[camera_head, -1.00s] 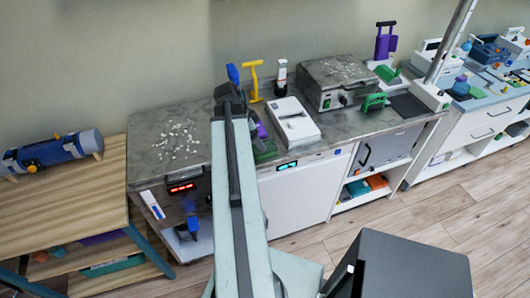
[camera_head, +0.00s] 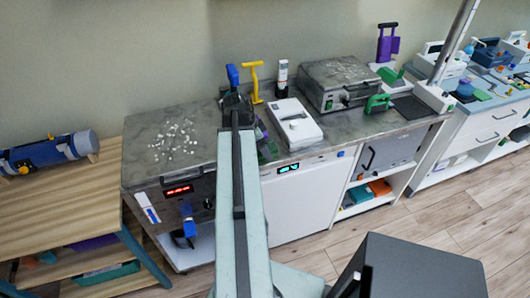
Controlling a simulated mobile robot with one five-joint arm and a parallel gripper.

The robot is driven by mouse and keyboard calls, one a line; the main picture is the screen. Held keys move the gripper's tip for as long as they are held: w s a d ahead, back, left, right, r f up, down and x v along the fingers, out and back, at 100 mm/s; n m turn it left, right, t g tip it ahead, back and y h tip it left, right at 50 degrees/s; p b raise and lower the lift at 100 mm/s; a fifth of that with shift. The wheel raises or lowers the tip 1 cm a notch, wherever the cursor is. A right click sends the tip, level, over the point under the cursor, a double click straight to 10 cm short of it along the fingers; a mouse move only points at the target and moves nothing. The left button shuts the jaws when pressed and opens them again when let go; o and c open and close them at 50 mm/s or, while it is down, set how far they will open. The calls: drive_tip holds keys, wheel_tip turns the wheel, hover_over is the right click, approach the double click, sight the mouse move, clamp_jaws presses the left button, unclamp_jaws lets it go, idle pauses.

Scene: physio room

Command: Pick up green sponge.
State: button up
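I cannot tell for sure which thing is the green sponge. A green item (camera_head: 268,150) lies on the grey counter just right of my arm, partly hidden by it. Another green item (camera_head: 357,190) sits on the open shelf under the counter, beside an orange one. My gripper (camera_head: 237,103) is at the far end of my long pale arm, over the counter, near the upright blue-topped thing. It is small, dark and seen from behind, so its fingers and anything between them are hidden.
The grey counter (camera_head: 142,160) carries white bits, a yellow T-shaped handle (camera_head: 256,80), a white device (camera_head: 292,124), a metal box (camera_head: 338,84) and a green-handled thing (camera_head: 378,103). A wooden table (camera_head: 60,200) stands at left. Floor at right is clear.

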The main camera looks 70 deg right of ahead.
drive_tip(key=shift+f, duration=0.25)
drive_tip(key=c, duration=1.4)
drive_tip(key=shift+r, duration=0.15)
wheel_tip(320, 180, up, 10)
drive_tip(key=p, duration=1)
drive_tip(key=shift+r, duration=0.15)
